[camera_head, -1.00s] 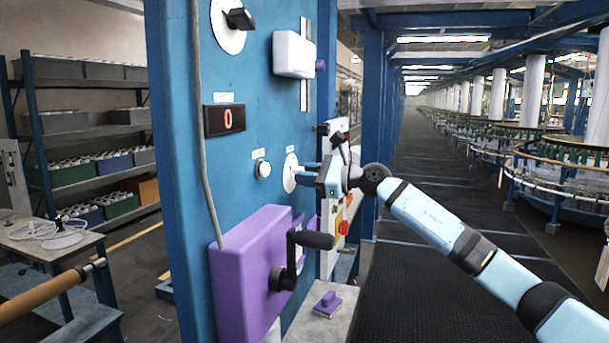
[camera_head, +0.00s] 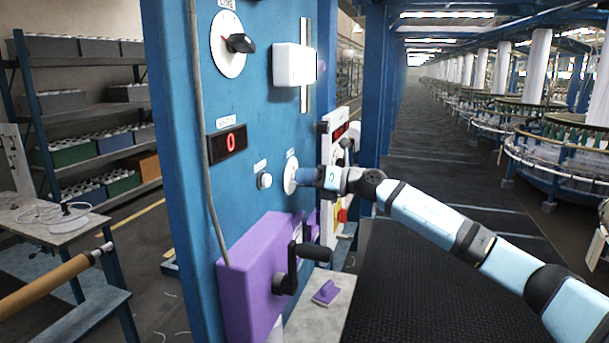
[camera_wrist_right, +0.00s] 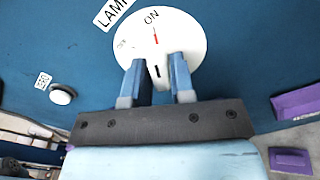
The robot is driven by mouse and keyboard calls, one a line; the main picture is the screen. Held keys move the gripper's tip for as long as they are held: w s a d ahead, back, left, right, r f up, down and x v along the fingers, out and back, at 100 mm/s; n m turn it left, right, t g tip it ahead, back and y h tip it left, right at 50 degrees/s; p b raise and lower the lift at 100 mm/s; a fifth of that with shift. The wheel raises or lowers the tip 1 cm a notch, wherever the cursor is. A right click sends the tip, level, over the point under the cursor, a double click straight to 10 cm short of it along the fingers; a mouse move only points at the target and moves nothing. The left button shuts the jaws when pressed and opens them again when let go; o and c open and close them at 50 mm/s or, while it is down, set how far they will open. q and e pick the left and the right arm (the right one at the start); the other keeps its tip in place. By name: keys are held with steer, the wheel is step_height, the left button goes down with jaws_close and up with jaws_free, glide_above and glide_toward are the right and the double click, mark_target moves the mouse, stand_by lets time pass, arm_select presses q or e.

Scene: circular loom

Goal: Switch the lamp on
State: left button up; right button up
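The lamp dial is a round white disc with an ON label and a red mark. It shows in the right wrist view (camera_wrist_right: 193,38) and on the blue panel in the head view (camera_head: 290,174). White dial shows between that piece and the fingers. In the head view the right gripper (camera_head: 302,176) covers part of the dial. My left gripper is not in view.
A white push button (camera_head: 265,180) and a red number display (camera_head: 228,143) are left of the dial. A purple box (camera_head: 250,280) with a black crank (camera_head: 308,252) juts out below. A black-knobbed dial (camera_head: 228,60) and white box (camera_head: 293,65) are above.

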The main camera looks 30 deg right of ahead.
steer(key=shift+o, duration=1.4)
steer(key=b+v, duration=0.4)
steer(key=v, duration=0.3)
